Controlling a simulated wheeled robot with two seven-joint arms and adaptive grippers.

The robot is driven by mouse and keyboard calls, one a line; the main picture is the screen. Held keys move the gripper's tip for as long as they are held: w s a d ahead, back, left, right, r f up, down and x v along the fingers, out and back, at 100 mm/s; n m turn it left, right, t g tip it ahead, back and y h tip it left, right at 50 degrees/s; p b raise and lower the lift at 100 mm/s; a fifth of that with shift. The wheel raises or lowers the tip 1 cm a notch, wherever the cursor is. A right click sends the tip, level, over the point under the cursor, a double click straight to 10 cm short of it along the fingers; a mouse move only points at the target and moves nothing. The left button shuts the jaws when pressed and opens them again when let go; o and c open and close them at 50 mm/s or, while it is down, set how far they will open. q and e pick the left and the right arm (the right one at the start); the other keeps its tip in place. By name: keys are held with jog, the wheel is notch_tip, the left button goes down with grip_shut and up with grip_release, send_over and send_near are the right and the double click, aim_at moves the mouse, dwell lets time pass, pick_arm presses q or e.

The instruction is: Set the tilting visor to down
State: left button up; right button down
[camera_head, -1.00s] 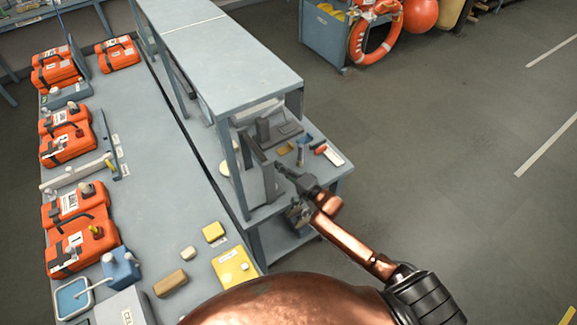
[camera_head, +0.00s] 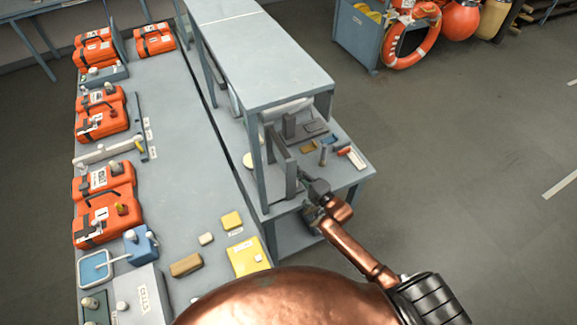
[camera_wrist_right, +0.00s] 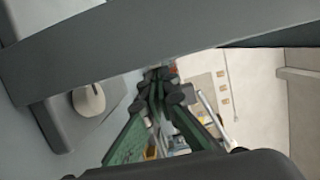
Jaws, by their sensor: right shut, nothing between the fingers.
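The likely tilting visor is a dark grey slanted plate (camera_head: 280,143) beside the upright post under the raised shelf in the head view. It appears raised and tilted, though its exact angle is hard to tell. My right gripper (camera_head: 306,180) is shut and empty, close to the lower front of the plate; I cannot tell whether they touch. In the wrist view, the shut fingertips (camera_wrist_right: 160,82) lie just below a broad dark grey bar (camera_wrist_right: 150,50), which may be part of the visor fixture. My left gripper is not in view.
The raised shelf (camera_head: 265,60) overhangs the fixture. Small items, including a red-and-white piece (camera_head: 350,155), lie on the lower bench. Orange cases (camera_head: 105,215) line the left table. Open floor lies to the right.

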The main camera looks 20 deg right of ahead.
jog(key=shift+a, duration=0.1)
jog(key=shift+d, duration=0.6)
jog(key=d, duration=0.3)
jog(key=shift+d+f, duration=0.1)
jog(key=shift+d, duration=0.05)
jog(key=v, duration=1)
jog(key=shift+b, duration=0.4)
jog(key=s+a+f+n+g+h, duration=0.3)
jog(key=s+a+f+n+g, duration=0.1)
jog(key=s+f+n+g, duration=0.3)
jog(key=s+d+n+g+h, duration=0.3)
jog(key=s+n+g, duration=0.45)
jog(key=s, duration=1.45)
notch_tip(320, 180, down, 31)
jog(key=s+a+n+b, duration=0.1)
jog(key=b, duration=0.1)
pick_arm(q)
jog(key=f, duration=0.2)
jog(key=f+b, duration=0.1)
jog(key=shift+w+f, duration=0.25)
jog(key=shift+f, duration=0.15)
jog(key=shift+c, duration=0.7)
pick_arm(e)
jog(key=s+f+g, duration=0.1)
jog(key=s+f, duration=1.9)
jog(key=shift+a+n+g+y, duration=0.2)
jog(key=shift+n+g+y, duration=0.1)
jog(key=shift+n+g, duration=0.05)
